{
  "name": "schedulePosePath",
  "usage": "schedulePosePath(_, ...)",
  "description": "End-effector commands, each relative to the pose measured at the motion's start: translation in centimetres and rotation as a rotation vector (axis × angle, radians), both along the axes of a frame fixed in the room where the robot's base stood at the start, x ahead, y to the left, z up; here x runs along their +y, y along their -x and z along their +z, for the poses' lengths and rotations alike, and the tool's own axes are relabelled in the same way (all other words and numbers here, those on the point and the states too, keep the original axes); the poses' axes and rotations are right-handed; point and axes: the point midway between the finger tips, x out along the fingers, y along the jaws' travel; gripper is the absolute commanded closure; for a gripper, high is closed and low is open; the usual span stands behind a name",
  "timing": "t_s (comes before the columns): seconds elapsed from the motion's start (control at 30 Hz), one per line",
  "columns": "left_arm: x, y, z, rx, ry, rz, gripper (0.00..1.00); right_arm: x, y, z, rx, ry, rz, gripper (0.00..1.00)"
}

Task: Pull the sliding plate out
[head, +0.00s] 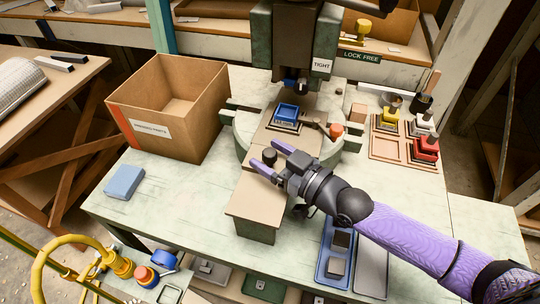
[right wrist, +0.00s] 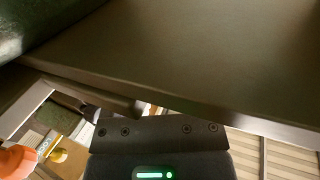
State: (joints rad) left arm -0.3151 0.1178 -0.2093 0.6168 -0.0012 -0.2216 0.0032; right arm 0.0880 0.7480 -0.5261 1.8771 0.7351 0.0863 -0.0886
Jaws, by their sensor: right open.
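The sliding plate (head: 285,140) is a tan slab under the press, with a blue block (head: 287,112) in a dark nest on its far part. A dark round knob (head: 269,156) stands near its front end. My right gripper (head: 267,155) is open, one purple finger on each side of the knob in the picture. Whether the fingers touch the knob I cannot tell. In the right wrist view a broad dark surface fills the top, and the fingertips and knob do not show clearly. My left gripper is not in view.
A tan front support (head: 257,200) extends toward me. An open cardboard box (head: 168,108) stands left, with a blue block (head: 124,182) before it. The press head (head: 300,40) hangs above. An orange knob (head: 336,130) and wooden trays (head: 389,148) are right. The left front bench top is clear.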

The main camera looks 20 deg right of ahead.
Motion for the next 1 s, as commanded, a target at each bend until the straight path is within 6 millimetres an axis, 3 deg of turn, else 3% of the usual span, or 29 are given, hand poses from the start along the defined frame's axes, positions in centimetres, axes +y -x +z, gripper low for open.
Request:
schedulePosePath(0.3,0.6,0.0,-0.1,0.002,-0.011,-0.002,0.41,0.3,-0.4,0.1,-0.001,0.000,0.000,0.25)
schedulePosePath(0.67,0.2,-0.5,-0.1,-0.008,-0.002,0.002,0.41,0.2,-0.4,0.0,-0.001,0.000,0.000,1.00)
schedulePosePath(1.0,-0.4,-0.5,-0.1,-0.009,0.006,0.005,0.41,0.2,-0.4,0.0,-0.001,0.000,-0.001,1.00)
